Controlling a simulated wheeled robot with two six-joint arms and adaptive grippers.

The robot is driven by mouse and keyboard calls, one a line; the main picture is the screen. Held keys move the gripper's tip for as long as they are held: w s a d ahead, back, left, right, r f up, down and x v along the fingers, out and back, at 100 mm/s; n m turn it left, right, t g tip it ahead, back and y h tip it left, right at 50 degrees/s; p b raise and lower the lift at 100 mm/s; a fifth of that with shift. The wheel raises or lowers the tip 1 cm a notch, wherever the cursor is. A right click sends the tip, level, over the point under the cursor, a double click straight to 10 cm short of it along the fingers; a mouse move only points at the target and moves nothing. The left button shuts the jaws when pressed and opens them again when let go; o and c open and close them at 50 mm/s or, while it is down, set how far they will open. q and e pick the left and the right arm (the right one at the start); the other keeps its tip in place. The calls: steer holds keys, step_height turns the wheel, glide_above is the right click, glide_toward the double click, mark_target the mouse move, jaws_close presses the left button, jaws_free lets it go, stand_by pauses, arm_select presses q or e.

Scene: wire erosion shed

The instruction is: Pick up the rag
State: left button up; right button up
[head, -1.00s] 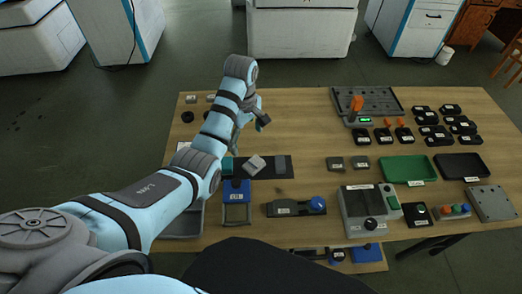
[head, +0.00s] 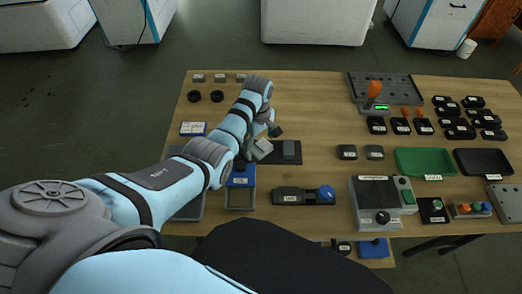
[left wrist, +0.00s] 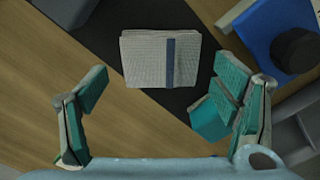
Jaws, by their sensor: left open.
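The rag (left wrist: 160,58) is a pale, folded, waffle-textured cloth with a blue stripe, lying on a dark mat (left wrist: 175,99) in the left wrist view. In the head view the rag (head: 262,149) shows as a small light patch beside my left gripper (head: 267,130), partly covered by it. My left gripper (left wrist: 155,97) is open and empty in the wrist view, with one teal-padded finger on each side. The rag lies beyond the fingertips, nearer the right finger. My right gripper is not in view.
A blue stand (head: 240,177) is close in front. Bare wood lies behind the mat.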

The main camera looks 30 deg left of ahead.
arm_select(q)
steer(key=shift+r, duration=0.15)
steer(key=shift+c, duration=1.2)
steer(key=c, duration=1)
step_height(320, 180, up, 13)
steer(key=p, duration=0.4)
step_height(320, 180, up, 7)
steer(key=p, duration=0.6)
glide_above(258, 144)
steer(key=shift+d, duration=0.1)
